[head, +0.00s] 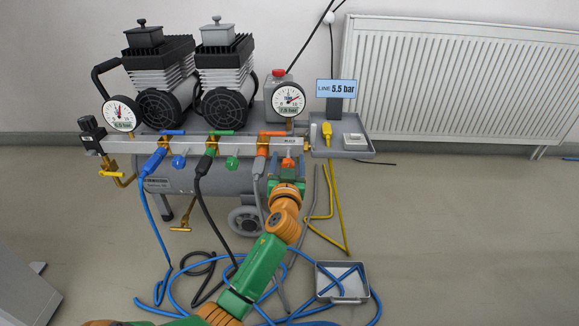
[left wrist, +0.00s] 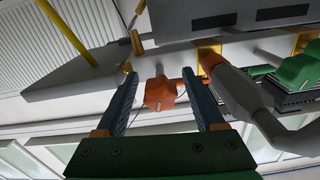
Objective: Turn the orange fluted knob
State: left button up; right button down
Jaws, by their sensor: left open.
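The orange fluted knob (left wrist: 160,93) hangs on a short grey stem below the manifold bar. In the left wrist view it sits between the two fingers of my left gripper (left wrist: 159,77), with a gap visible on each side. In the head view the knob (head: 288,162) shows at the right end of the bar (head: 225,144), just above the gripper (head: 287,167). My left gripper is open and its fingers point at the bar. The knob's lower part is partly hidden by the gripper in the head view. My right gripper is not in view.
A blue knob (head: 178,162) and a green knob (head: 232,163) sit further left on the bar. A grey shelf (head: 345,152) is right of the bar. Hoses and a grey bin (head: 343,291) lie on the floor.

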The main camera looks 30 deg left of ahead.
pick_arm(q)
jog(key=shift+w+a, duration=0.3)
jog(key=shift+w, duration=0.15)
jog(key=shift+c, duration=0.2)
grip_shut()
